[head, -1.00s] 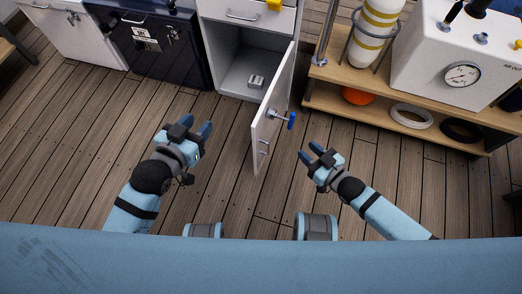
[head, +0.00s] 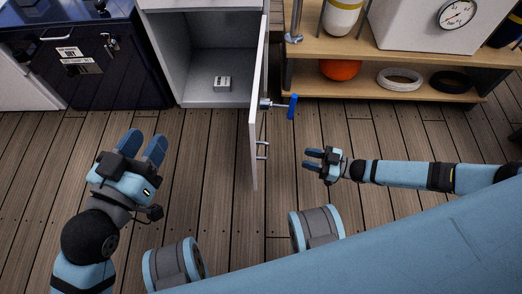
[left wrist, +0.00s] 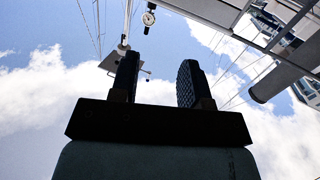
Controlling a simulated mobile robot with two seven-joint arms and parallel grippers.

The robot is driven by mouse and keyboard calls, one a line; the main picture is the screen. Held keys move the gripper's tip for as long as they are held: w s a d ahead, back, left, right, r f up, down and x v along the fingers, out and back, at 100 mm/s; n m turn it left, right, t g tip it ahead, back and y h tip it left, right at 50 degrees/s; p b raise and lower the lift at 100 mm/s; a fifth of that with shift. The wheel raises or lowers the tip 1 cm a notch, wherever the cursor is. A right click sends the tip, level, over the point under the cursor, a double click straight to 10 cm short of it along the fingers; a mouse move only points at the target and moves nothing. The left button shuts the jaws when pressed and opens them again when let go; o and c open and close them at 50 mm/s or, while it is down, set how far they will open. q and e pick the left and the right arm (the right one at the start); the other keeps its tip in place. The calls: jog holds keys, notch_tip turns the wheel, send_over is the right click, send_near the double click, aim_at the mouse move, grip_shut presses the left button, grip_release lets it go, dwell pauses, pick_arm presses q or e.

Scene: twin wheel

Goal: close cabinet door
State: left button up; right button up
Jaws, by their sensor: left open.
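The white cabinet (head: 184,62) stands at the top centre of the head view, its lower compartment open with a small grey box (head: 222,84) inside. Its door (head: 254,130) stands wide open, nearly edge-on, hinged on the right.
A wooden shelf unit (head: 300,92) stands right of the door, with an orange ball (head: 340,69), a white ring (head: 400,79) and a dark ring (head: 452,82) on it. A dark blue cabinet (head: 120,75) stands at left. The plank floor around the door is clear.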

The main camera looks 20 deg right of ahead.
jog(key=b, duration=0.4)
send_over(268, 158)
jog(key=d, duration=0.1)
jog(key=shift+w+a, duration=0.25)
jog(key=shift+a, duration=0.15)
pick_arm(q)
jog(key=w+m, duration=0.1)
jog(key=w+a+m+t+h, duration=0.1)
jog(key=m, duration=0.1)
jog(key=shift+a+r, duration=0.1)
jog(key=shift+r, duration=0.2)
jog(key=shift+s, duration=0.1)
pick_arm(e)
grip_shut()
